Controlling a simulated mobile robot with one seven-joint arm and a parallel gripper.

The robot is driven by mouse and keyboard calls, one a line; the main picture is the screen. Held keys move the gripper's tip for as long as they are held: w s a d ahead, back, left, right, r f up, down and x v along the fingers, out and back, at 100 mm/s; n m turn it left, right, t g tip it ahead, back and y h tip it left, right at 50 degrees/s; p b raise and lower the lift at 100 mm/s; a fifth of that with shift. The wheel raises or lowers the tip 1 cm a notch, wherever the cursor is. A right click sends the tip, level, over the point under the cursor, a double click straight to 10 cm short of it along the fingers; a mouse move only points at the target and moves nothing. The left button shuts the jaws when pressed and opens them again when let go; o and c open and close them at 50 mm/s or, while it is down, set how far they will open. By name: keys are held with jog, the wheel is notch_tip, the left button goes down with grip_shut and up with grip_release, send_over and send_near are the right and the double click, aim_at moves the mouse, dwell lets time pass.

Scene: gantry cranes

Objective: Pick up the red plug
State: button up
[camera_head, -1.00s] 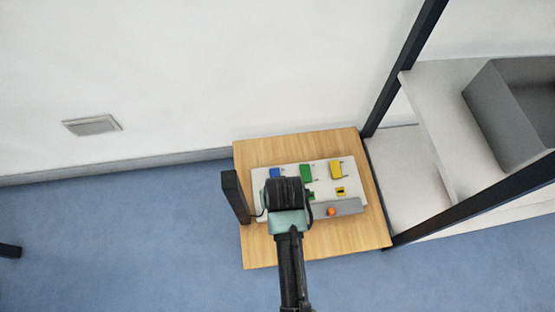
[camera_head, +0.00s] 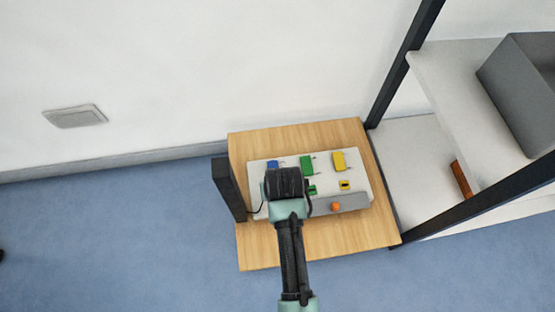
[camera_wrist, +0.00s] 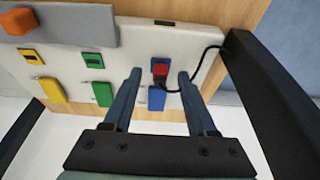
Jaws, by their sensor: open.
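The red plug (camera_wrist: 160,71) shows in the wrist view at a blue-framed socket (camera_wrist: 159,61) on the white board (camera_wrist: 203,35), with a black cable running to the right. My gripper (camera_wrist: 159,76) is open, with one finger on each side of the red plug in the picture. I cannot tell how far the fingertips are from the board. In the head view my gripper (camera_head: 286,178) is over the left part of the board and hides the red plug.
Blue (camera_head: 276,164), green (camera_head: 307,164) and yellow (camera_head: 339,160) blocks sit on the board, with an orange button (camera_head: 336,207) nearby. A dark upright post (camera_head: 228,188) stands left of the board on the wooden table (camera_head: 275,256). A shelf rack (camera_head: 425,145) stands at right.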

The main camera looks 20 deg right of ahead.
jog(key=shift+c, duration=0.3)
grip_shut()
jog(key=shift+r, duration=0.15)
